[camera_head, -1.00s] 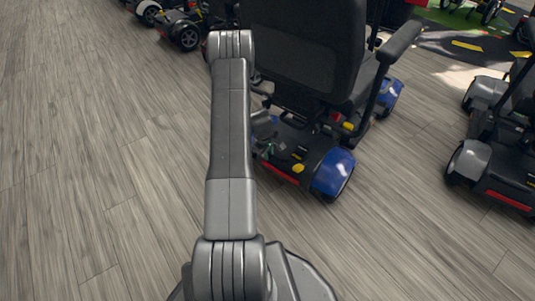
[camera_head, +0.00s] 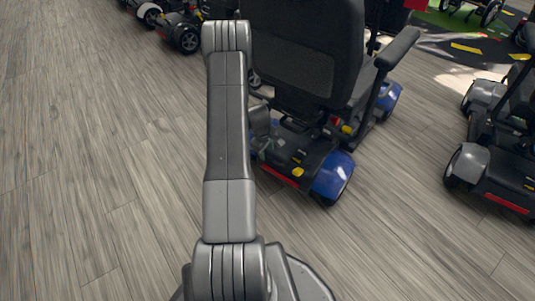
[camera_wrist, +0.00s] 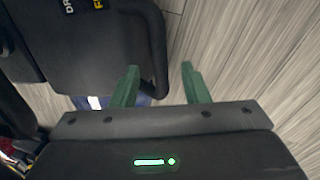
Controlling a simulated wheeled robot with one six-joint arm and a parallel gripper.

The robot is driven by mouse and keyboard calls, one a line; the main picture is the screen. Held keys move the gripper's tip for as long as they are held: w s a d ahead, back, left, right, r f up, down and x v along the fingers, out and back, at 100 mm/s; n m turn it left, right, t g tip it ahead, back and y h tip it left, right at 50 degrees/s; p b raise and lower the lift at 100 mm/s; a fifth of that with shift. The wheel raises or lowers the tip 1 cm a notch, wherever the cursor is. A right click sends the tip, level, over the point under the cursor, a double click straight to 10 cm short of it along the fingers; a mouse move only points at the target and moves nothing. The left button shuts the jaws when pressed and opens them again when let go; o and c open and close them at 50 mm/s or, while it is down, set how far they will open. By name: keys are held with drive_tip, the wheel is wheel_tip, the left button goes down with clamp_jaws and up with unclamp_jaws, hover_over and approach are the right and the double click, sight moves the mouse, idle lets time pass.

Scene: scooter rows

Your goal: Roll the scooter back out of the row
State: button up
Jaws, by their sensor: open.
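A blue and black mobility scooter (camera_head: 333,178) stands ahead of me in the head view, its tall black seat back (camera_head: 302,55) towards me. An armrest sticks out on its right side. My arm reaches forward along the scooter's left side and hides part of it.
Another scooter with grey fenders (camera_head: 472,165) stands to the right, with a strip of floor between. More scooters (camera_head: 181,35) stand at the back left. The wooden floor (camera_head: 90,170) at left and in front is clear. A green mat lies at the back right.

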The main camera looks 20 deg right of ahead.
wheel_tip(320, 180, up, 9)
drive_tip(key=s+a+p, duration=0.1)
drive_tip(key=p, duration=0.1)
drive_tip(key=shift+a+f, duration=0.15)
